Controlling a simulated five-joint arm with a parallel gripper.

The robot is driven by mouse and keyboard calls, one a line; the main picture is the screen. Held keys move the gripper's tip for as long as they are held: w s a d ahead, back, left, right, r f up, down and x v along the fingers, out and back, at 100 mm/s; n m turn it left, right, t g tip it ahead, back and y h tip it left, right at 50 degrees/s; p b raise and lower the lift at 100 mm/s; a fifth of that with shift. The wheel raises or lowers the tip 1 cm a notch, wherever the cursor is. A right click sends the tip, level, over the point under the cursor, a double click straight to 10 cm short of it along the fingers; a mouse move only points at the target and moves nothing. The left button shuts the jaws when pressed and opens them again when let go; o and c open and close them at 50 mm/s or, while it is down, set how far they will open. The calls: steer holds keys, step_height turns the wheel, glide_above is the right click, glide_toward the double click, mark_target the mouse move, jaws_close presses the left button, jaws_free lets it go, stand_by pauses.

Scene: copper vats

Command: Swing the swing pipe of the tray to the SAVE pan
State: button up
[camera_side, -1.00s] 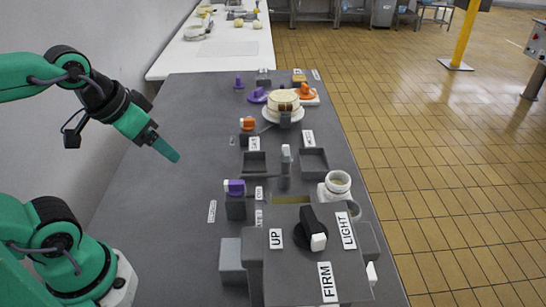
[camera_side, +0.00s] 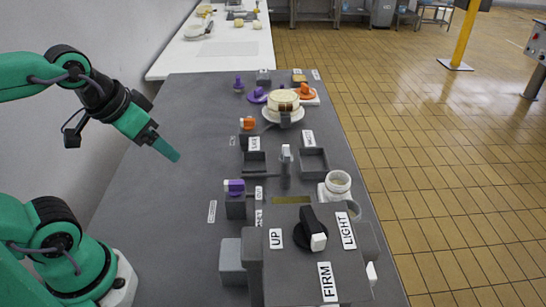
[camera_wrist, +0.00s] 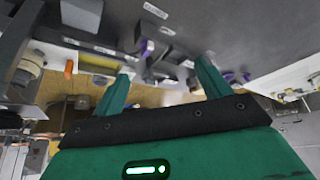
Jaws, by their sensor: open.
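The tray (camera_side: 292,200) is on the grey bench with a grey upright post, apparently the swing pipe (camera_side: 286,168), topped by a pale tip. It stands between two square dark pans; which pan its outlet faces is too small to tell. The left pan (camera_side: 254,164) has a small label that seems to read SAVE. The right pan (camera_side: 313,161) has another label, hard to read. My gripper (camera_side: 170,152) is open and empty, in the air left of the pans and well apart from them. Its two green fingers (camera_wrist: 162,84) are spread in the wrist view.
A box with a black knob (camera_side: 308,220) and labels UP, LIGHT and FIRM stands in front. A purple-topped block (camera_side: 235,200), an orange-topped piece (camera_side: 247,125) and a white jar (camera_side: 338,184) stand around the pans. A cake (camera_side: 283,100) sits behind. The bench's left side is clear.

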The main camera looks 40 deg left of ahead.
steer(key=shift+w+r, duration=0.1)
steer(key=shift+w, duration=0.05)
steer(key=c, duration=0.9)
steer(key=shift+w+d+r, duration=0.1)
steer(key=shift+w+r, duration=0.2)
steer(key=shift+w, duration=0.2)
steer(key=w+d+f+n+g, duration=0.1)
steer(key=w+d+f+n, duration=0.1)
steer(key=w, duration=0.7)
steer(key=w+d+f+n+g, duration=0.2)
steer(key=w+d+n, duration=0.1)
steer(key=w, duration=0.6)
steer(key=w+d+f+n+g, duration=0.2)
steer(key=w+n, duration=0.1)
steer(key=w, duration=0.6)
steer(key=shift+w+d+n, duration=0.1)
steer(key=shift+d+n, duration=0.05)
steer(key=shift+n, duration=0.15)
steer(key=shift+w+d+f+g, duration=0.15)
steer(key=shift+w+f+g, duration=0.2)
steer(key=shift+f, duration=0.15)
